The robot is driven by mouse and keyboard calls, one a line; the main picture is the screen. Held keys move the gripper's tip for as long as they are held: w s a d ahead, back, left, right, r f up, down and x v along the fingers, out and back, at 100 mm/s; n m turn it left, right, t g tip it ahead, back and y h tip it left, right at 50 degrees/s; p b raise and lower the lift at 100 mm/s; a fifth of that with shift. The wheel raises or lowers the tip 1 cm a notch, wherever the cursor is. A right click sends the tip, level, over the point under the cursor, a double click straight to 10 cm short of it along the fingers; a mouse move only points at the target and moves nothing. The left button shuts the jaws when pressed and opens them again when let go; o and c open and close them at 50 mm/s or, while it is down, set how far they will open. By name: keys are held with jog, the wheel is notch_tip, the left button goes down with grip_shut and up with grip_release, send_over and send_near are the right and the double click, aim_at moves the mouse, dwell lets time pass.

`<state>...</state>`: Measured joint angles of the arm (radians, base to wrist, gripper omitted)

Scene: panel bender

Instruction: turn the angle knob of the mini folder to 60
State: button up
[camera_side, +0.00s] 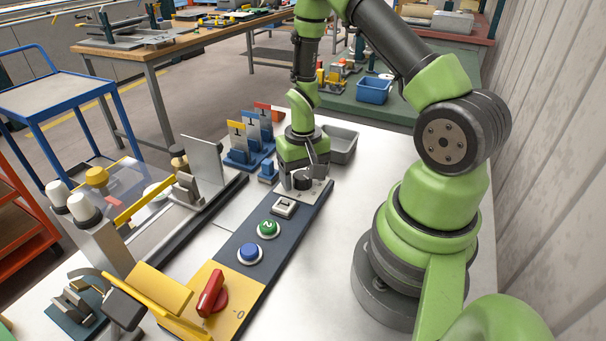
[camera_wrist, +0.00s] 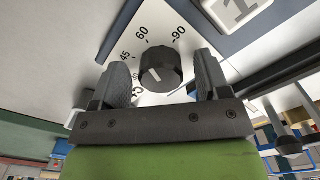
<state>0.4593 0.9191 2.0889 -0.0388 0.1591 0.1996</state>
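The dark angle knob (camera_side: 302,182) sits on a pale dial plate (camera_side: 322,188) at the far end of the dark control panel. In the wrist view the ribbed knob (camera_wrist: 160,70) is between the two fingers of my gripper (camera_wrist: 162,80), with a narrow gap on each side. My gripper (camera_side: 304,172) points down over it and is open. The dial (camera_wrist: 142,62) shows marks 90, 60 and 45; lower marks are partly hidden.

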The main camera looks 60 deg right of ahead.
aim_at(303, 175)
notch_tip(303, 175, up, 10)
dwell(0.7)
dwell(1.2)
